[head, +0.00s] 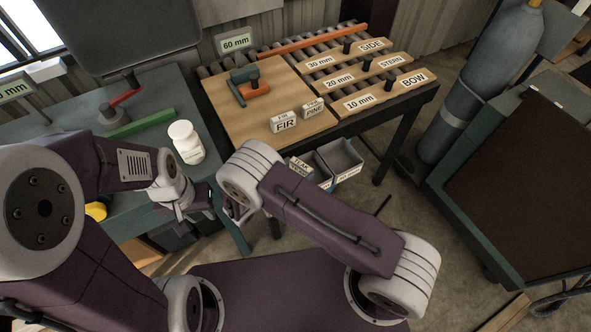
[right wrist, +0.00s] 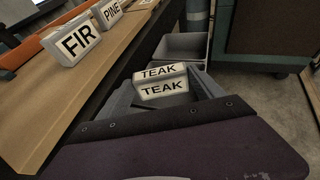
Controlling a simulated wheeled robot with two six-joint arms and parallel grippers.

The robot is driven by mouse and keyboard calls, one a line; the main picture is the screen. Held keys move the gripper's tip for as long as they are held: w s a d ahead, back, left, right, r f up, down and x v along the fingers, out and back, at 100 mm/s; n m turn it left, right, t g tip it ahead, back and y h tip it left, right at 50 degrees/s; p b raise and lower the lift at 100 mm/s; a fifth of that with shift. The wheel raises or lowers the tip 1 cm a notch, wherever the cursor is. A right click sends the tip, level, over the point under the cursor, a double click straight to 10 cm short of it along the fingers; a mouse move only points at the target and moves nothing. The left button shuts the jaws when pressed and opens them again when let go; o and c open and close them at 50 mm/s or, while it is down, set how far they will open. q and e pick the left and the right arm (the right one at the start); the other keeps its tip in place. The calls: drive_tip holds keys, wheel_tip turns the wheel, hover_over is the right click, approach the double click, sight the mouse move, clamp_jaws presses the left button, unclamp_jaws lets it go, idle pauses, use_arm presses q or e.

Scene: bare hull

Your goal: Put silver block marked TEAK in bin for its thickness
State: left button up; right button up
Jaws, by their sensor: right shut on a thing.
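The silver block marked TEAK (head: 300,168) is held by my right gripper (right wrist: 163,88), off the table in front of its edge. Its TEAK lettering shows on two faces in the right wrist view (right wrist: 163,87). My right gripper is mostly hidden behind its arm in the head view. Two grey open bins stand below and beyond the block: a right one (head: 342,153) and a left one (head: 322,172), partly hidden by block and arm. Their labels are too small to read. My left gripper (head: 186,210) hangs near the left bench, its jaws unclear.
Silver blocks marked FIR (head: 284,122) and PINE (head: 313,107) stand on the wooden tabletop (head: 240,125). Boards marked SIDE, STERN and BOW (head: 390,91) lie to the right. A white bottle (head: 186,142) stands on the left bench. A gas cylinder (head: 480,80) stands right.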

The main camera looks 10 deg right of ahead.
drive_tip(key=shift+f+b, duration=0.6)
drive_tip(key=shift+f, duration=0.05)
drive_tip(key=shift+r, duration=0.1)
drive_tip(key=o, duration=1.8)
drive_tip(key=shift+c, duration=0.2)
